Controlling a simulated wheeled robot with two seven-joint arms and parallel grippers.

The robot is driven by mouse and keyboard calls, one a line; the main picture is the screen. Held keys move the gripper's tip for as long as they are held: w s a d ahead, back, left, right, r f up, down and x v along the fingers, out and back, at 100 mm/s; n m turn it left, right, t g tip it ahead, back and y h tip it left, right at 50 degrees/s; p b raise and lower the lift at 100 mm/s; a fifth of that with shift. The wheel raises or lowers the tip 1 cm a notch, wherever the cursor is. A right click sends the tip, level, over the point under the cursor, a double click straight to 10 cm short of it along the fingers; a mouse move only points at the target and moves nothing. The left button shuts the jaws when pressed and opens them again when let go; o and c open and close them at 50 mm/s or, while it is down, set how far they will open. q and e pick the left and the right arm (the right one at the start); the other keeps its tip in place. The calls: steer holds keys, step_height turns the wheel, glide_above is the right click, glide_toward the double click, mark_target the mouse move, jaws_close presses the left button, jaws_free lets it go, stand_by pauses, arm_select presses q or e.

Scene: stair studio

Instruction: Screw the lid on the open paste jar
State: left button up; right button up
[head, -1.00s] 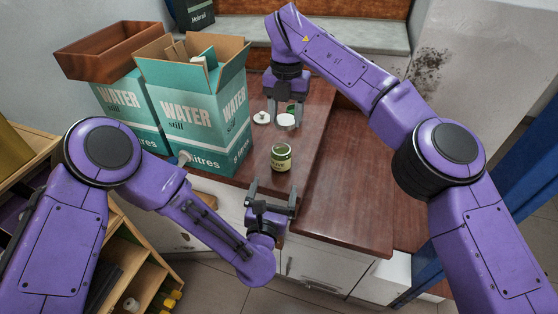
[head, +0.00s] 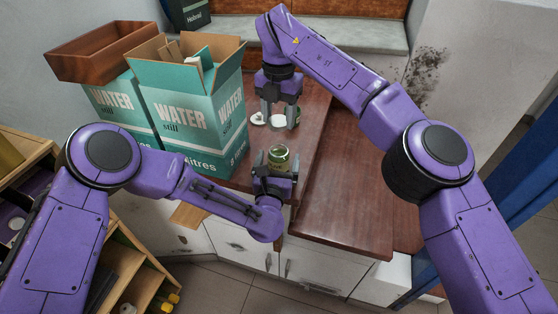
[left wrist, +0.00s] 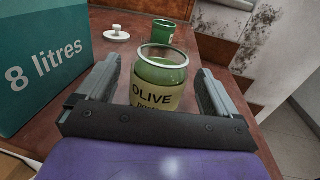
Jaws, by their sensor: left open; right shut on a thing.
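The open paste jar (head: 279,157), green glass with a pale label, stands upright near the counter's front edge. In the left wrist view the jar (left wrist: 161,80) reads OLIVE and shows its bare rim. My left gripper (head: 275,170) is open, its fingers on either side of the jar; a gap shows on the right. My right gripper (head: 279,115) is beyond the jar, pointing down, shut on a pale round lid (head: 278,121). The left wrist view does not show this lid.
A white knobbed lid (left wrist: 116,33) lies on the counter farther back. A second green jar (left wrist: 165,31) stands behind the paste jar. Water boxes (head: 205,115) stand close on the left. The counter (head: 345,205) is clear on the right.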

mark_target(280, 150)
arm_select(q)
steer(key=shift+w+d, duration=0.15)
steer(key=shift+w, duration=0.8)
steer(key=shift+w+d, duration=0.15)
steer(key=shift+w, duration=0.75)
steer(key=c, duration=1.5)
arm_select(e)
steer(key=shift+w+f, duration=0.15)
steer(key=shift+f, duration=2.4)
steer(key=shift+f, duration=0.1)
steer(key=shift+f, duration=0.8)
steer(key=shift+f, duration=0.55)
